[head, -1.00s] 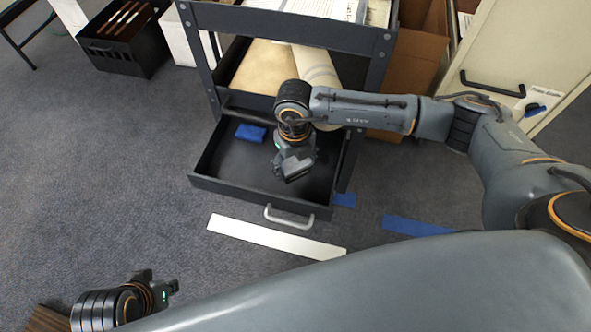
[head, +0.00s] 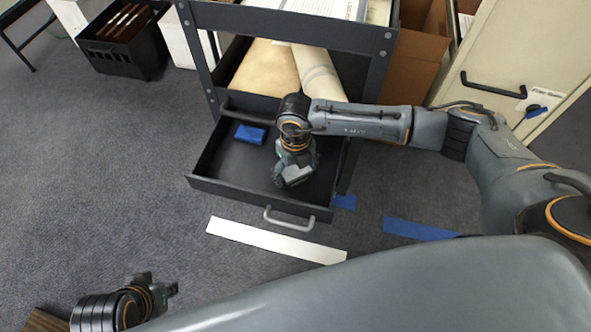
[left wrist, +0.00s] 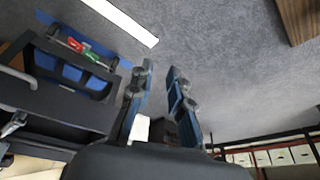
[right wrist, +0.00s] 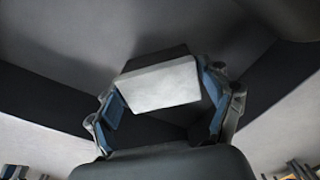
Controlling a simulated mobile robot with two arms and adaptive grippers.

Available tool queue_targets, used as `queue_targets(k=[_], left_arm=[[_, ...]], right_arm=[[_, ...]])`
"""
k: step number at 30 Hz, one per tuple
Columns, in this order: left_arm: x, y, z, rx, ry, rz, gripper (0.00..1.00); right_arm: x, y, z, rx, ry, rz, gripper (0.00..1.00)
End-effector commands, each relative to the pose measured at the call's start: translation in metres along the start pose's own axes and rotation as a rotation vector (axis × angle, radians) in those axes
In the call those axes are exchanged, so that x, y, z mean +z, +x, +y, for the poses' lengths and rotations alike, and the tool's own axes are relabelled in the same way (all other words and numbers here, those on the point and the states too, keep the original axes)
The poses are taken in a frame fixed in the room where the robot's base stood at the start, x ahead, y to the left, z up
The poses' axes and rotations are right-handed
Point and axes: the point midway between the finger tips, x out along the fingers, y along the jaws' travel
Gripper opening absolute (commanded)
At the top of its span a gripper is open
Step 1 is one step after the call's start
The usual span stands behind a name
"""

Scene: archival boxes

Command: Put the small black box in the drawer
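The small black box (right wrist: 155,58) sits between the fingers of my right gripper (right wrist: 165,100) in the right wrist view. Its near face is pale grey and its upper side dark. Both finger pads are against its ends, so the gripper looks shut on it. In the head view the right gripper (head: 293,181) points down inside the open drawer (head: 232,193), towards its right side. Whether the box touches the drawer floor is unclear. My left gripper (left wrist: 160,85) is open and empty over the carpet, at lower left in the head view (head: 172,289).
A blue item (head: 250,134) lies at the back left of the drawer. The drawer has a pale handle (head: 290,221) in front. A white strip (head: 275,240) and blue strips (head: 418,229) lie on the carpet. A black crate (head: 122,45) stands at upper left.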

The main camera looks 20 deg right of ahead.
Motion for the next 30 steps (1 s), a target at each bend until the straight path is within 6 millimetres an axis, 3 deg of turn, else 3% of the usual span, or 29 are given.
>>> queue_targets(k=[8,18,24,30], left_arm=[[0.002,-0.004,0.000,0.000,0.000,-0.014,0.18],[-0.003,-0.019,-0.001,0.000,0.000,-0.015,0.18],[-0.001,0.008,0.000,0.003,0.000,-0.033,0.18],[-0.001,0.019,0.001,0.003,0.001,-0.036,0.18]], right_arm=[[0.000,-0.007,0.000,0.000,0.000,-0.001,0.79],[0.001,-0.073,0.000,0.000,-0.001,-0.003,0.79],[0.001,-0.108,0.000,-0.001,0.000,-0.002,0.79],[0.000,-0.122,0.000,0.000,0.000,0.000,0.79]])
